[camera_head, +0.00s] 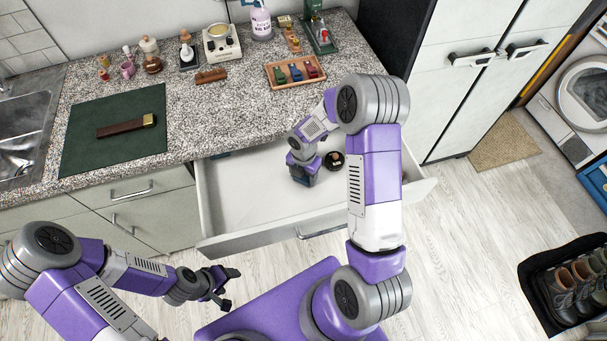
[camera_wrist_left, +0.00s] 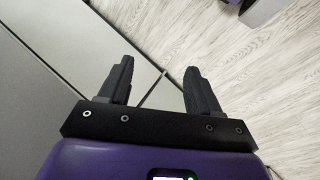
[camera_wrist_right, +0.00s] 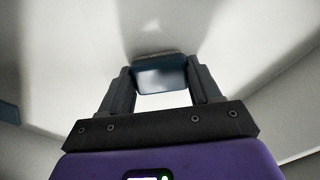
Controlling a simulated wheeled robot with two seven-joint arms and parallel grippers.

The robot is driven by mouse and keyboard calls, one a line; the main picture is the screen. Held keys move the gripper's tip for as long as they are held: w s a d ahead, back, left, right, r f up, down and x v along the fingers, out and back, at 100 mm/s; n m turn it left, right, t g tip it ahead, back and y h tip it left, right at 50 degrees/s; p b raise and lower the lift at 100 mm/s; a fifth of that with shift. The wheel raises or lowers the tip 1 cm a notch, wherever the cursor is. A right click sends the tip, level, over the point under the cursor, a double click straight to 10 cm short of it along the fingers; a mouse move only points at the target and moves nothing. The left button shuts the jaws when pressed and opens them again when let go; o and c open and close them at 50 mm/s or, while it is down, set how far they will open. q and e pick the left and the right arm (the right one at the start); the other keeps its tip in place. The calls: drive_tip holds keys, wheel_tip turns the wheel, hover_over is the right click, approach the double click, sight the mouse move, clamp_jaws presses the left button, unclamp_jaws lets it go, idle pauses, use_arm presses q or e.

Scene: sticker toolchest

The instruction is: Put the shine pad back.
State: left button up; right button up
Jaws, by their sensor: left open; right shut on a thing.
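The shine pad (camera_wrist_right: 160,77), a dark blue piece with a pale face, is between the fingers of my right gripper (camera_wrist_right: 163,88) in the right wrist view. In the head view my right gripper (camera_head: 305,172) points down inside the open drawer (camera_head: 245,195), and it mostly hides the pad. I cannot tell whether the pad touches the drawer floor. My left gripper (camera_head: 222,284) is open and empty in front of the cabinets; the left wrist view shows its spread fingers (camera_wrist_left: 158,85).
The left part of the drawer floor is clear. On the counter are a green mat (camera_head: 85,140) with a brown brush-like tool (camera_head: 126,127), and a wooden tray (camera_head: 294,72) with small coloured pieces.

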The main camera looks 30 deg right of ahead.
sight(304, 176)
drive_tip(key=shift+f, duration=0.2)
drive_tip(key=o, duration=1.1)
drive_tip(key=shift+r, duration=0.2)
drive_tip(key=shift+r, duration=0.3)
wheel_tip(304, 176, up, 12)
drive_tip(key=p, duration=0.3)
drive_tip(key=shift+f, duration=0.25)
